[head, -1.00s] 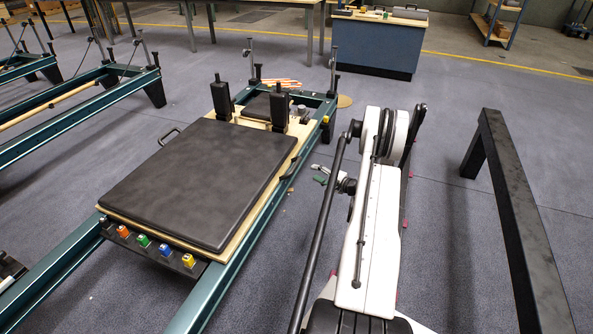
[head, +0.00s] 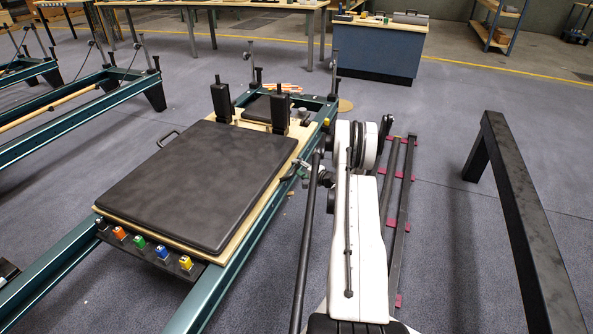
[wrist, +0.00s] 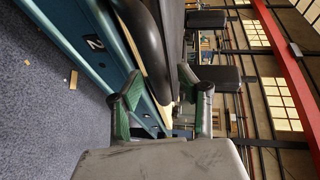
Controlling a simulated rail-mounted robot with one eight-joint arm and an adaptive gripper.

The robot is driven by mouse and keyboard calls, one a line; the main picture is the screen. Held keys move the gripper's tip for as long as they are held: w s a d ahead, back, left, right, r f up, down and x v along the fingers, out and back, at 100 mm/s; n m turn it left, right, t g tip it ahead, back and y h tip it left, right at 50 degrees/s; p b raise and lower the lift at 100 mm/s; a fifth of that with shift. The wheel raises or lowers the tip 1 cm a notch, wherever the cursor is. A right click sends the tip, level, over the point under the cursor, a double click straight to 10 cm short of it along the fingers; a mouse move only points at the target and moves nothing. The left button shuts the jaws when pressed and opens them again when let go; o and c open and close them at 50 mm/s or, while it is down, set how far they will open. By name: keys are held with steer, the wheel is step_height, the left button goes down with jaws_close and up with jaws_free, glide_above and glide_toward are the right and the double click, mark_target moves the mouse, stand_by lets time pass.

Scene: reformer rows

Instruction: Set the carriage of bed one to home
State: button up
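The carriage (head: 205,185) of the nearest bed is a black padded platform on a pale wooden base, on teal rails (head: 235,280). A dark handle on its right edge is close to my gripper (head: 300,168), which is small and partly hidden by my arm in the head view. In the wrist view my gripper (wrist: 162,88) is open, its green-padded fingers apart. The dark curved handle (wrist: 147,45) and the wooden edge show beyond and between the fingers. I cannot tell whether they touch. A dark plate (wrist: 95,43) on the teal rail bears a white mark like a sideways 2.
Colored blocks (head: 142,243) sit in a row at the carriage's near end. Two black shoulder rests (head: 221,102) stand at its far end. Another bed (head: 75,110) is at left. A black beam frame (head: 520,210) stands at right, and a blue cabinet (head: 378,52) behind.

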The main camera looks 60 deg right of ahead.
steer(key=shift+w, duration=0.4)
jaws_close()
